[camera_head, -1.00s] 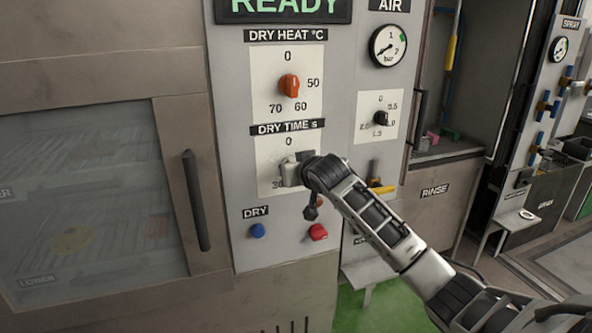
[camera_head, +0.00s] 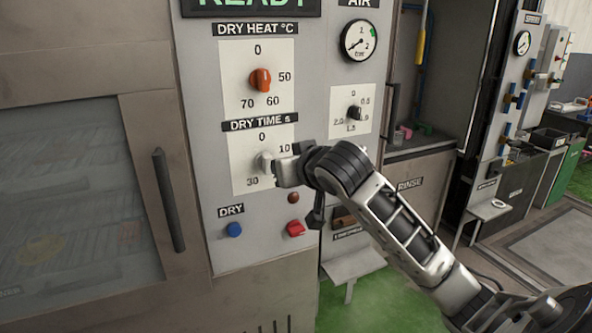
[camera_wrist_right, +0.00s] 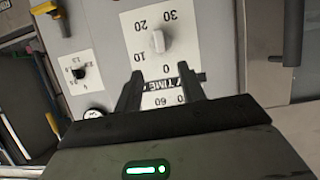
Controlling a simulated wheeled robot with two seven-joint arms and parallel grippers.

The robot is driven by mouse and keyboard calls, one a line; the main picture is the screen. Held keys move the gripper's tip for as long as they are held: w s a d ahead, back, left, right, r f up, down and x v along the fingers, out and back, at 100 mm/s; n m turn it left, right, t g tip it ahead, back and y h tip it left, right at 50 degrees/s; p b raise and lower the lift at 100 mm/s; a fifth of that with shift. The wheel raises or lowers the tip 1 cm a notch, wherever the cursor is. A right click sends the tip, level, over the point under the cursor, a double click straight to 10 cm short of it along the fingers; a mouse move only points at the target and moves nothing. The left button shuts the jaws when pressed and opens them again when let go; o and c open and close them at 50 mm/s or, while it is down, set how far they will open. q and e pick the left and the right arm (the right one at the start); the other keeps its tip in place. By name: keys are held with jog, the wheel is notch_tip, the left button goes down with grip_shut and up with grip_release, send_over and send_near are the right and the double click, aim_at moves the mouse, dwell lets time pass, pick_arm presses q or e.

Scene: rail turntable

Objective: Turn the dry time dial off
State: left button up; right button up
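The dry time dial (camera_head: 263,162) is a pale knob on a white plate under the "DRY TIME s" label, with 0 above, 10 at right and 30 at lower left. In the right wrist view the same dial (camera_wrist_right: 158,42) appears upside down, beyond the fingertips. I cannot tell exactly where its pointer stands. My right gripper (camera_head: 284,172) is just right of the dial in the head view. In the right wrist view its two fingers (camera_wrist_right: 159,82) are spread with nothing between them, and it looks apart from the dial. My left gripper is not in view.
The orange dry heat dial (camera_head: 260,80) sits above, and a small black air dial (camera_head: 354,113) is to the right. A cabinet door handle (camera_head: 168,199) stands out at left.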

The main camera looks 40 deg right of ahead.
jog(key=shift+v, duration=1.35)
jog(key=shift+f, duration=0.1)
jog(key=s+a+f+n+g+y, duration=0.15)
jog(key=a+f, duration=0.25)
jog(key=f, duration=0.6)
jog(key=s+a+f+n+y, duration=0.15)
jog(key=a+f, duration=0.25)
jog(key=f, duration=0.6)
jog(key=s+a+f+n+y, duration=0.1)
jog(key=s+a+f, duration=0.5)
jog(key=s+f, duration=0.2)
jog(key=s+a+f+n+g+y, duration=0.1)
jog(key=s+a+f+y, duration=0.1)
jog(key=s+a+f, duration=0.4)
notch_tip(320, 180, down, 3)
jog(key=s, duration=0.2)
jog(key=shift+s+a+f, duration=0.2)
jog(key=shift+s+a, duration=0.05)
jog(key=shift+s, duration=0.05)
jog(key=shift+c, duration=0.4)
